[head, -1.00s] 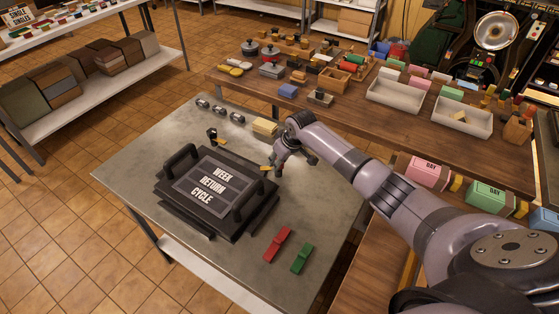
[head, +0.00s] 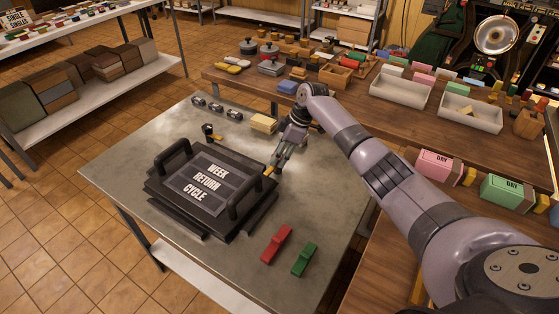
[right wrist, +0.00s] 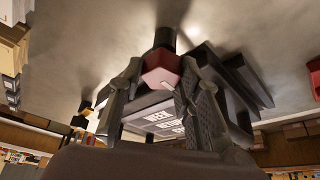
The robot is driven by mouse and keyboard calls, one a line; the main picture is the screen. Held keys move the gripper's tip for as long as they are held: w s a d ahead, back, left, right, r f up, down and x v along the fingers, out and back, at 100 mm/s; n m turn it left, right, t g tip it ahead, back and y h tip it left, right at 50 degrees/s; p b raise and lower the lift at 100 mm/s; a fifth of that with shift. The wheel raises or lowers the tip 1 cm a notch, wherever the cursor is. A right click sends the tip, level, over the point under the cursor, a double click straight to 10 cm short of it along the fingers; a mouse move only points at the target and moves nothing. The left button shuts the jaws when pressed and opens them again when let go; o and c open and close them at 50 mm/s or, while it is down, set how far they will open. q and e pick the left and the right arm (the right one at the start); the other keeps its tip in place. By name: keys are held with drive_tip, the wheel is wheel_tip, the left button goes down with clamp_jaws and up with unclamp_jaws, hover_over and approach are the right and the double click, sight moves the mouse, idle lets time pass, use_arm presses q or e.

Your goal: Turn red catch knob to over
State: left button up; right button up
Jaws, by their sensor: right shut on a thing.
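The black press (head: 210,190) lies on the grey metal table, its label reading "WEEK RETURN CYCLE", with a handle at each side. My right gripper (head: 272,168) reaches down to its right rear edge. In the right wrist view, the red catch knob (right wrist: 161,70) sits between the two fingers, on a dark round post. The right gripper (right wrist: 158,85) is shut on it. In the head view the fingers hide the knob, and a small yellow piece (head: 268,171) shows beside the fingertips. My left gripper is in neither current view.
A red block (head: 277,243) and a green block (head: 305,258) lie at the table's front right. A small black post (head: 208,131), a yellowish stack (head: 263,123) and several metal pieces (head: 216,107) are behind the press. The front left of the table is clear.

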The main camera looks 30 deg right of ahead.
drive_tip(key=shift+n+b, duration=0.45)
drive_tip(key=shift+n, duration=0.05)
drive_tip(key=o, duration=1.1)
drive_tip(key=shift+o, duration=0.2)
drive_tip(key=shift+r, duration=0.1)
drive_tip(key=v, duration=1.1)
drive_tip(key=shift+w+d+r, duration=0.2)
drive_tip(key=shift+d+r, duration=0.05)
drive_tip(key=shift+r, duration=0.15)
